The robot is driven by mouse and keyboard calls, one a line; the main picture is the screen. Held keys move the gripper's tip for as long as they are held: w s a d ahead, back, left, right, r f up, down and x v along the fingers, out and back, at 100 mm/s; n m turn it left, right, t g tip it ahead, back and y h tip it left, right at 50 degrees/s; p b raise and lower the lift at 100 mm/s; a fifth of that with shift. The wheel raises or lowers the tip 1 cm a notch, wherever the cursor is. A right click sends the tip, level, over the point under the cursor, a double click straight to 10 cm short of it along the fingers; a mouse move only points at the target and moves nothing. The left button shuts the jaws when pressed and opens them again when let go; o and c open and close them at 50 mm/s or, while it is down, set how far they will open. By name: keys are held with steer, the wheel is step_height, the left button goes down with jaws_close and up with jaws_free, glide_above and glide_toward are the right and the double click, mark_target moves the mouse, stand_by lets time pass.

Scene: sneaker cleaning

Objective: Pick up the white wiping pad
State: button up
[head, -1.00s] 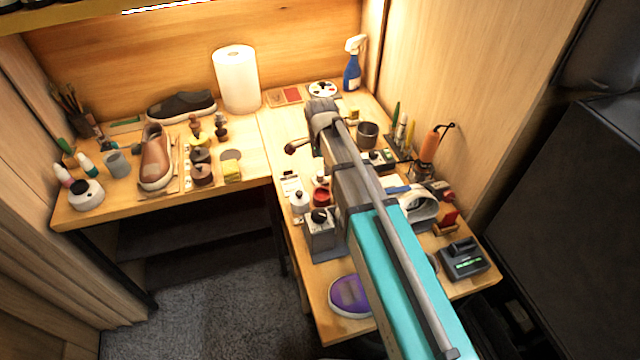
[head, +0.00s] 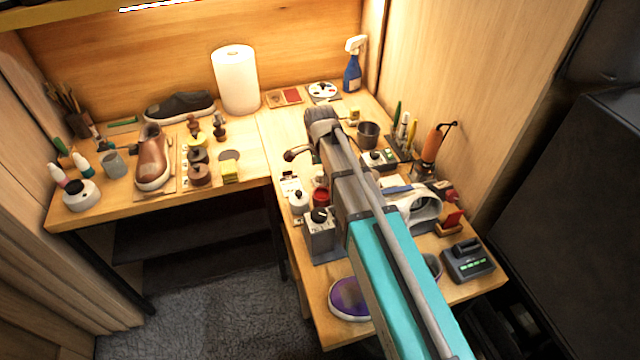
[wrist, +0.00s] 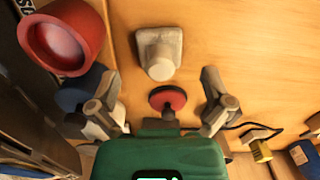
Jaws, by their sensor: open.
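The white wiping pad (wrist: 160,52) lies on the wooden table in the upper middle of the wrist view. It has a squarish base and a rounded knob facing me. My gripper (wrist: 159,106) is open, with one finger on each side of the picture's middle. The pad is ahead of the fingertips, roughly in line with the gap, and apart from them. In the head view my arm hides the gripper, and I cannot make out the pad there.
A red cup (wrist: 62,40) stands left of the pad. A red disc (wrist: 168,97) on a dark stem shows between the fingers. A yellow-ended item (wrist: 260,150) and a blue item (wrist: 304,155) lie at lower right. Bare wood lies right of the pad.

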steer(key=shift+f+b, duration=1.05)
steer(key=shift+f, duration=0.3)
steer(key=c, duration=0.8)
